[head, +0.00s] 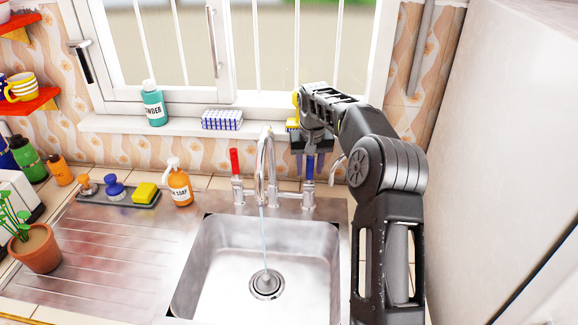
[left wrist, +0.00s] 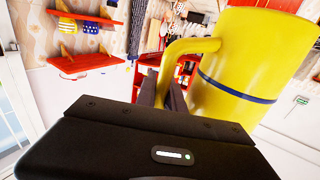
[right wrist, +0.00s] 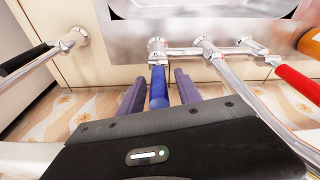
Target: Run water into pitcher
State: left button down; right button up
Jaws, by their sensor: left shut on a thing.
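The yellow pitcher (left wrist: 250,60) with a blue band fills the right of the left wrist view. My left gripper (left wrist: 168,85) is shut on its handle (left wrist: 185,48). Neither shows in the head view. The steel faucet (head: 261,170) stands behind the sink (head: 330,255), with a thin stream of water (head: 264,235) falling to the drain. The red tap handle (head: 234,162) is left of the spout and the blue tap handle (head: 309,168) right of it. My right gripper (right wrist: 160,88) is open, with its fingers on either side of the blue handle (right wrist: 158,88) and visible gaps to it.
The sink basin is empty apart from the water. An orange soap bottle (head: 180,183), a tray with a yellow sponge (head: 145,193) and a potted plant (head: 36,250) stand on the left. A green powder bottle (head: 153,104) is on the sill.

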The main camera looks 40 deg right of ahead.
jog(key=shift+r, duration=0.1)
jog(key=v, duration=1.2)
